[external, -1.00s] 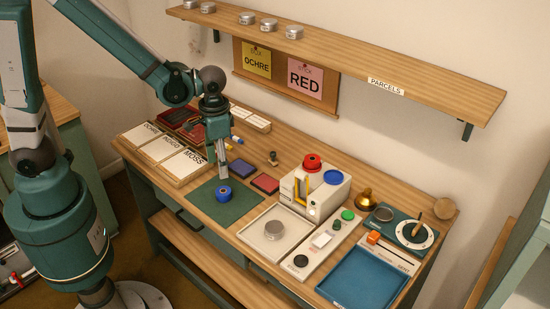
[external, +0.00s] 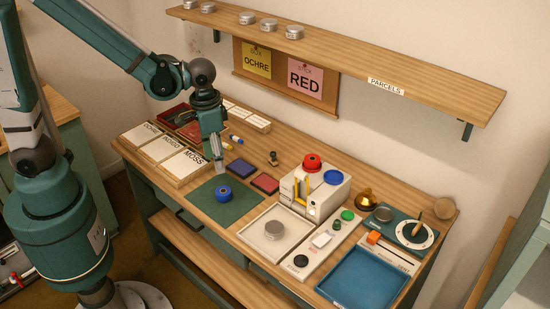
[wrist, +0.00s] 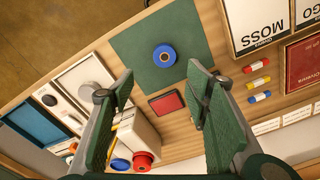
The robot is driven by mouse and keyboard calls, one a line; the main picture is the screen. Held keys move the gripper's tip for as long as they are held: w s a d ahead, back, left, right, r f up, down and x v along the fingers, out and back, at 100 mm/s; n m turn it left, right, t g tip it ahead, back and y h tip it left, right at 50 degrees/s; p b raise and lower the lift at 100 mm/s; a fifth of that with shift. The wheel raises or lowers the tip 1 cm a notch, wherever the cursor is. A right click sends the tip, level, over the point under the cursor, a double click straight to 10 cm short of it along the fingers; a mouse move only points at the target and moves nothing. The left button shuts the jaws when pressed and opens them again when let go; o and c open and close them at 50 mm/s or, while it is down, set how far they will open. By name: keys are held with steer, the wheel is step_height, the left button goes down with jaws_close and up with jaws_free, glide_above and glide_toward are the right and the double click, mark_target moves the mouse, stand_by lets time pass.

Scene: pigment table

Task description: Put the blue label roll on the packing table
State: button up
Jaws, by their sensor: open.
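The blue label roll (external: 223,193) lies flat on the green mat (external: 240,207) on the wooden table (external: 190,197). In the wrist view the roll (wrist: 164,56) sits near the middle of the mat (wrist: 130,42), with its pale core facing up. My gripper (external: 219,168) is above the far side of the mat, apart from the roll and slightly tilted. In the wrist view my gripper (wrist: 160,85) has its fingers wide apart with nothing between them. No label marks which surface is the packing table.
A red pad (external: 265,183) and a blue pad (external: 243,168) lie behind the mat. A white dispenser (external: 327,200) with a red roll (external: 312,163) and a blue disc (external: 333,177) stands right. A pale tray (external: 258,246) holds a tin. A blue tray (external: 350,285) is at front right.

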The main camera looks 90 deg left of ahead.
steer(key=s+d+r+m+t, duration=0.1)
steer(key=s+d+r+t, duration=0.2)
steer(key=s+d+r, duration=0.2)
steer(key=s+d+r+m+t, duration=0.2)
steer(key=s+d+r+t, duration=0.1)
steer(key=s+r, duration=0.5)
steer(key=shift+s+d+r+t, duration=0.3)
steer(key=shift+d+r, duration=0.6)
steer(key=shift+r, duration=0.95)
steer(key=shift+o, duration=0.5)
steer(key=shift+w, duration=0.1)
steer(key=n+g+b, duration=0.1)
steer(key=n+g, duration=0.6)
steer(key=n, duration=1)
glide_above(222, 191)
steer(key=f, duration=2.3)
steer(key=shift+d+f, duration=0.1)
steer(key=shift+d, duration=0.15)
steer(key=shift+a+f+n, duration=0.2)
steer(key=shift+f+n, duration=0.2)
steer(key=shift+f, duration=0.2)
steer(key=shift+f, duration=0.1)
